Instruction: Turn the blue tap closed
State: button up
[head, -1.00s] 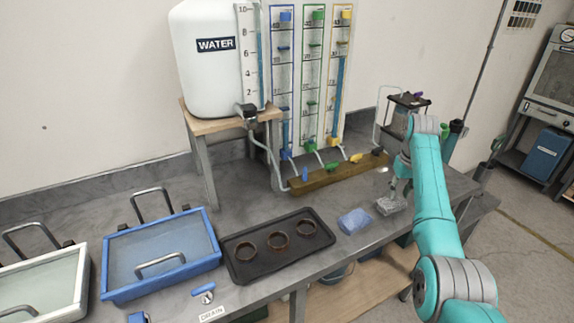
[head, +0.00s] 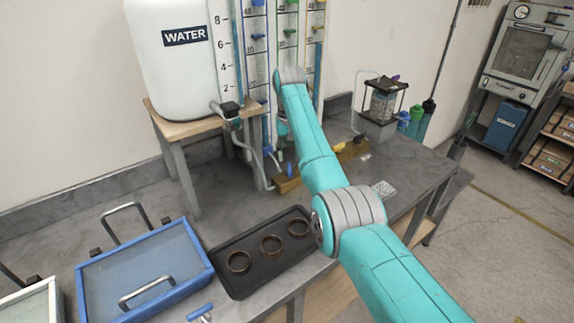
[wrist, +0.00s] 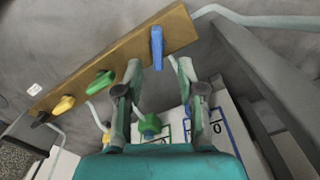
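The blue tap (wrist: 157,48) is a narrow lever at one end of a wooden block (wrist: 118,58) in the wrist view. It lies across the block, just beyond my fingertips and roughly between them. In the head view the blue tap (head: 290,170) shows at the left part of the wooden block (head: 287,186), beside my arm. My gripper (wrist: 161,68) is open, with a clear gap between its two fingers and nothing held. No contact with the tap is visible. In the head view my arm hides most of the gripper.
Green (wrist: 103,80), yellow (wrist: 63,105) and black (wrist: 40,119) taps share the block. Thin hoses run near it. The water tank's stand (head: 180,170) is close on the left. A tray with three rings (head: 236,284) and a blue-framed basin (head: 145,270) stand in front.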

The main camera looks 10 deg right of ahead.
aim_at(289, 167)
jog(key=shift+d+f, duration=0.15)
jog(key=shift+f, duration=2.3)
grip_shut()
